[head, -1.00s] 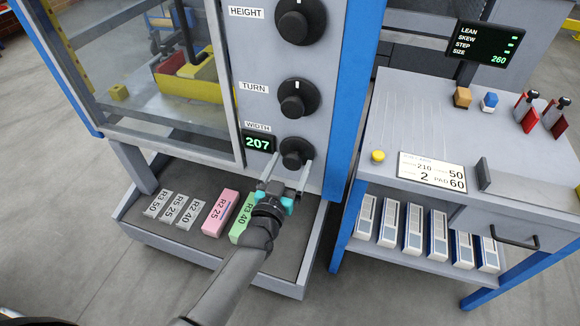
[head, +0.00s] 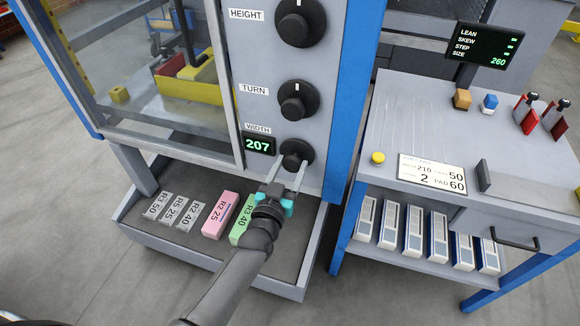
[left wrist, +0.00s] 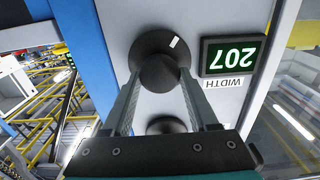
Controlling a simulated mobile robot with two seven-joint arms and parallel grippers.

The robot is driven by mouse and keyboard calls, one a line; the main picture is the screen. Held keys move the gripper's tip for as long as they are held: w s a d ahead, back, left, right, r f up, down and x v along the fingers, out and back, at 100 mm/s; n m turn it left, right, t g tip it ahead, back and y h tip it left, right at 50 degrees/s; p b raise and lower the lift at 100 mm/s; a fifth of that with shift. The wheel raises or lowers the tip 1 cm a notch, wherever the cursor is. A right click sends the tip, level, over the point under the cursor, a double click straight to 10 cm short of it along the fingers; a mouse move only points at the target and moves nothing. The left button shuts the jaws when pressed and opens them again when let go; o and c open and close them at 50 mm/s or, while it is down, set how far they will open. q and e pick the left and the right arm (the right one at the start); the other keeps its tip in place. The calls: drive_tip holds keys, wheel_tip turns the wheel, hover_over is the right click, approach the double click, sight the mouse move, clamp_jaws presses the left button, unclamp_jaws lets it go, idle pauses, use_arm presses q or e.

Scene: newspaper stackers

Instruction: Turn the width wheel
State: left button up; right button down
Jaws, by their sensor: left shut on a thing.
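The black width wheel (head: 297,152) sits low on the grey machine panel, below the TURN and HEIGHT knobs. Beside it the width display (head: 258,145) reads 207. My left gripper (head: 288,165) reaches up from below, with one finger on each side of the wheel's knob, and is shut on it. In the left wrist view the wheel (left wrist: 150,42) stands between the tips of my fingers (left wrist: 157,80). Its white mark points to the upper right there. The fingers partly cover the wheel in the head view. My right gripper is not in view.
Above are the TURN knob (head: 292,99) and the HEIGHT knob (head: 300,22). A tray (head: 165,238) with labelled grey, pink and green blocks lies below. A side table (head: 390,115) with a plate and small knobs stands to the right, beyond a blue post.

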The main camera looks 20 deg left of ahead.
use_arm(q)
drive_tip(key=shift+n, duration=1.3)
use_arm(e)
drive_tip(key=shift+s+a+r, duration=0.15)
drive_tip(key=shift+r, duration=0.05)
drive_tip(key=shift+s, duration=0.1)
use_arm(q)
drive_tip(key=o, duration=1.3)
drive_tip(key=shift+o, duration=0.2)
drive_tip(key=s+p, duration=0.4)
drive_tip(key=s, duration=1.1)
drive_tip(key=shift+s+a, duration=0.15)
drive_tip(key=shift+a, duration=0.15)
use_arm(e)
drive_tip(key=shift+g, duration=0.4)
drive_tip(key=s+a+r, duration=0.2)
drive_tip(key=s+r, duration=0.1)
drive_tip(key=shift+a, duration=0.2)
